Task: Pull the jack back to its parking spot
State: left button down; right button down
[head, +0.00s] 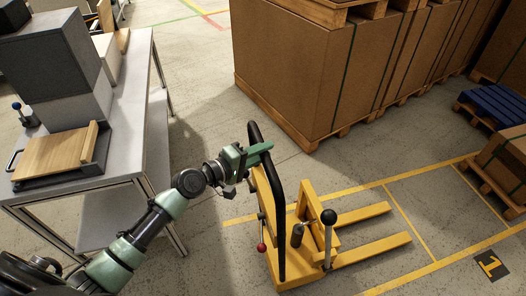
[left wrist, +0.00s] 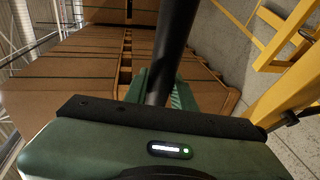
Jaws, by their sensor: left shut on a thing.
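The yellow jack (head: 300,262) stands on the floor right of my arm, its two forks (head: 365,228) pointing right. Its tall black handle bar (head: 277,205) rises at the near side. My left gripper (head: 258,150) is shut on the upper part of this handle bar. In the left wrist view the black bar (left wrist: 175,45) passes between the green fingers (left wrist: 160,88). Yellow lines (head: 397,215) on the floor outline a bay, and the forks lie within the outlined area. My right gripper is not in view.
Large brown boxes on pallets (head: 290,75) stand behind the jack. A blue pallet (head: 490,105) and a smaller box (head: 505,160) are at the right. A grey table (head: 130,95) with a wooden board (head: 57,152) is at the left. A black floor marker (head: 491,265) lies at lower right.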

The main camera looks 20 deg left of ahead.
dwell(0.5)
pick_arm(q)
jog(key=shift+s+a+f+b, duration=0.25)
jog(key=shift+a+f+b, duration=0.1)
jog(key=shift+a+b, duration=0.15)
jog(key=shift+s+a+r, duration=0.25)
jog(key=shift+s+a, duration=0.05)
jog(key=shift+s, duration=0.05)
jog(key=c, duration=1.2)
grip_release()
jog(key=shift+a, duration=0.1)
jog(key=shift+o, duration=0.2)
jog(key=shift+s+r, duration=0.1)
jog(key=shift+a, duration=0.1)
